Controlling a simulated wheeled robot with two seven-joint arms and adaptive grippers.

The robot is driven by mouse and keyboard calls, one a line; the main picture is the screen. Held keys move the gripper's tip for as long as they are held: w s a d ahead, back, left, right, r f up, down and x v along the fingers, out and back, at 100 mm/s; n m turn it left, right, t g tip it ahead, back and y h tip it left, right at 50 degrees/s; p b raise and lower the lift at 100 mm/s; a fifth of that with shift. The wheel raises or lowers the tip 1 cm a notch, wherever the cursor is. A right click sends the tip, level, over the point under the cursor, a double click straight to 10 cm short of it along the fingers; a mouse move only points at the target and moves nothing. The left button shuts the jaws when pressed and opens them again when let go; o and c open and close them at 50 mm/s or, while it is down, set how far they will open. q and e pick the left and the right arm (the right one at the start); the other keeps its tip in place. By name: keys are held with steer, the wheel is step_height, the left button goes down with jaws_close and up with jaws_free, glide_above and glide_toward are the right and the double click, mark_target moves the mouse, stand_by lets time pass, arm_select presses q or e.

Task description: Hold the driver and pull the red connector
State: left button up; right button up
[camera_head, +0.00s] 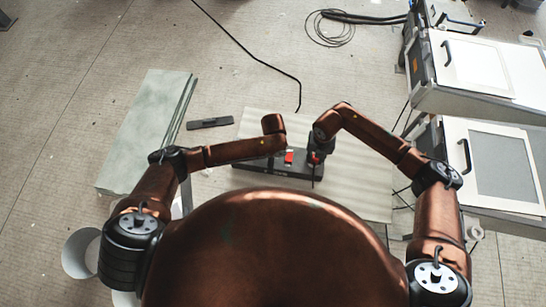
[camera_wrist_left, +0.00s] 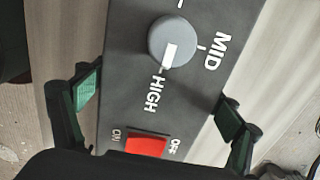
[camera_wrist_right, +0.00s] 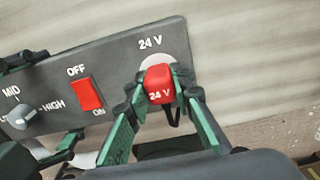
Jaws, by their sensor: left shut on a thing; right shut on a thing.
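The driver (camera_head: 258,168), a dark grey box, lies on the pale board. My left gripper (camera_wrist_left: 157,102) is shut across it, with a finger at each side, near its grey MID/HIGH knob (camera_wrist_left: 172,42) and red ON/OFF switch (camera_wrist_left: 146,146). The red connector (camera_wrist_right: 159,84), marked 24 V, is at the driver's end, in front of a pale round socket area (camera_wrist_right: 153,61). My right gripper (camera_wrist_right: 158,104) is shut on it, a finger at each side. Whether the connector is fully seated cannot be told. A short black lead shows below it.
The pale board (camera_head: 355,180) is clear to the right of the driver. A long grey-green block (camera_head: 145,120) and a dark flat bar (camera_head: 210,122) lie to the left. White-fronted cabinets (camera_head: 475,65) stand at the right. A black cable (camera_head: 250,52) runs along the floor behind.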

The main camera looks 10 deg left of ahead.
jaws_close()
steer(key=shift+r, duration=0.15)
steer(key=shift+r, duration=2.85)
steer(key=shift+r, duration=0.15)
steer(key=shift+r, duration=2.4)
arm_select(q)
steer(key=o, duration=2)
